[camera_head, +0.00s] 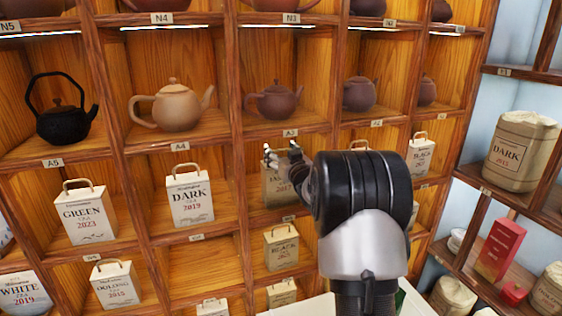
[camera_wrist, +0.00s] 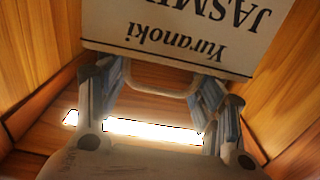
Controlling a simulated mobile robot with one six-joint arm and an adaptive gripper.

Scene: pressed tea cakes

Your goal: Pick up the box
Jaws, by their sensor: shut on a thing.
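The box (camera_head: 274,187) is a cream carton with a loop handle, in the middle compartment of the wooden shelf, partly hidden by my arm. In the wrist view the box (camera_wrist: 180,35) shows upside down, with the words "Yuranoki" and "JASMI…" on it. My gripper (camera_head: 281,152) is at the top of the box. In the wrist view my gripper (camera_wrist: 160,82) has a finger at each side of the pale handle (camera_wrist: 160,87) and is shut on it. I cannot tell whether the bottom of the box touches the shelf.
Wooden dividers close in on both sides. A teapot (camera_head: 274,101) stands on the shelf above. A DARK 2019 box (camera_head: 188,197) stands in the compartment to the left, and a BLACK box (camera_head: 282,249) stands below. An empty compartment (camera_head: 200,268) is at lower left.

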